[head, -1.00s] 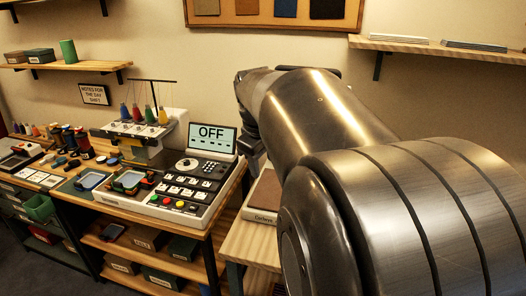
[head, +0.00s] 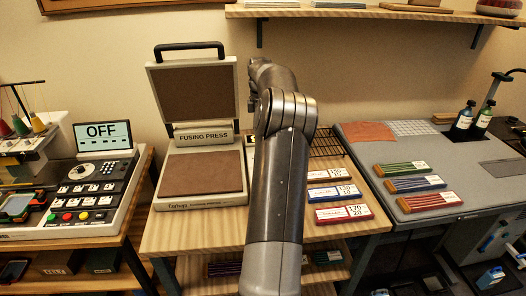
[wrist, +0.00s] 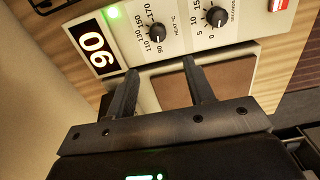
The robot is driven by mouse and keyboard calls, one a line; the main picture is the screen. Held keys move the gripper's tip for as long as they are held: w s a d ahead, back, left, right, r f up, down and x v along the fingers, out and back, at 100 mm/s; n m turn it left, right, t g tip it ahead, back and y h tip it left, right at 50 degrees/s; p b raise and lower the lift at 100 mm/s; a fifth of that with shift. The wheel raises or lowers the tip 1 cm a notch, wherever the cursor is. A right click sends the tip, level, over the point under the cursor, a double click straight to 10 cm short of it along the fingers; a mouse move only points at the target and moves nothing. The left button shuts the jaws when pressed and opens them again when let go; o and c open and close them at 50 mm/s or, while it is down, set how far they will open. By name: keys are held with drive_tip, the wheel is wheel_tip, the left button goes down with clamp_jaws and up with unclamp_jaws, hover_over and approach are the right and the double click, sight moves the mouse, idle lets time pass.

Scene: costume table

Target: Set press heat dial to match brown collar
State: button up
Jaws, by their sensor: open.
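The fusing press (head: 190,136) stands open on the wooden table, with brown pads on its lid and base. In the wrist view a pale control panel carries the heat dial (wrist: 157,32), a black knob marked from 90 to 170. A seconds dial (wrist: 216,16) sits to its right, and a red-digit display (wrist: 92,42) reads 90. My gripper (wrist: 160,69) is open and empty, its fingertips short of the heat dial and apart from it. I cannot pick out a brown collar.
Cards edged red (head: 343,213), blue (head: 333,191) and another colour lie right of my arm; the red one reads 170 and 20. A black wire rack (head: 328,143) is behind them. A sewing station reading OFF (head: 101,131) stands left. A grey table (head: 470,180) with bottles stands right.

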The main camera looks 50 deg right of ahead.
drive_tip(key=f, duration=0.7)
drive_tip(key=d+f, duration=0.1)
drive_tip(key=f, duration=0.3)
drive_tip(key=shift+s+f, duration=0.15)
drive_tip(key=shift+s, duration=0.05)
drive_tip(key=c, duration=1)
